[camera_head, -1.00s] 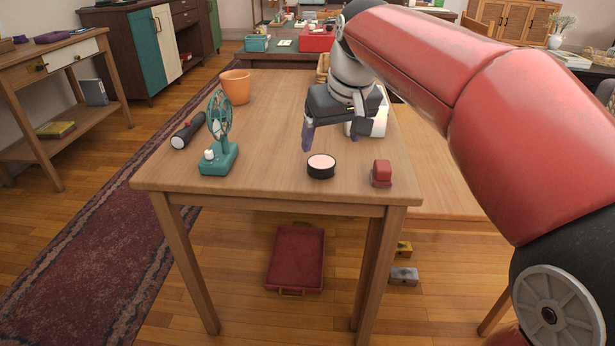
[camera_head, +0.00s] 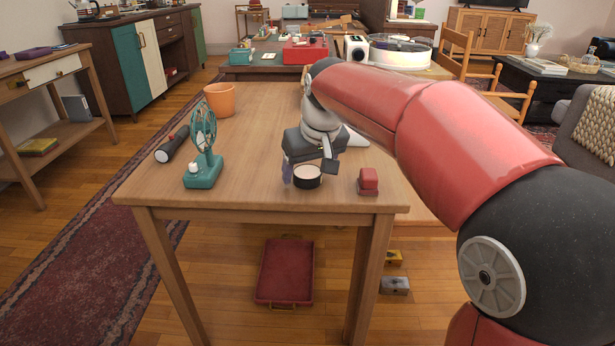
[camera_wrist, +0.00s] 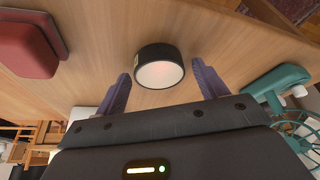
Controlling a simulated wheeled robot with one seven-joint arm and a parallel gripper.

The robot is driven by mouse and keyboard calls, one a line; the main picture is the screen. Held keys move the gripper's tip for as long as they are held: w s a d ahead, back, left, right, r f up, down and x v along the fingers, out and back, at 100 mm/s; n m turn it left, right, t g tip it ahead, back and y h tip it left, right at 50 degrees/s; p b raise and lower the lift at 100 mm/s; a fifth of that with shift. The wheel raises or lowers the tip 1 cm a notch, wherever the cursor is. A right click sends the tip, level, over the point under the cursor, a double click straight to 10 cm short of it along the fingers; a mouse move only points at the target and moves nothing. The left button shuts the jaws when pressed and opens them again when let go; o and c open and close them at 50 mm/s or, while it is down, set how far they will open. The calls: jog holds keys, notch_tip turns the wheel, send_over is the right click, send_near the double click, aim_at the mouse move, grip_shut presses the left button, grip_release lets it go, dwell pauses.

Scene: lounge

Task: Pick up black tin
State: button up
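The black tin (camera_head: 307,180) is a short round tin with a pale pinkish top, standing on the wooden table near its front edge. In the wrist view the tin (camera_wrist: 158,66) lies ahead of my gripper, between the lines of its two fingers. My gripper (camera_head: 308,176) is low over the table at the tin, with one finger on each side of it in the head view. In the wrist view the purple fingers of my gripper (camera_wrist: 160,87) are spread wide, with gaps between them and the tin. It holds nothing.
A small red object (camera_head: 368,181) stands right of the tin; it also shows in the wrist view (camera_wrist: 30,45). The wooden table (camera_head: 255,185) is bare between fan and tin.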

jog(key=c, duration=0.9)
jog(key=shift+r, duration=0.1)
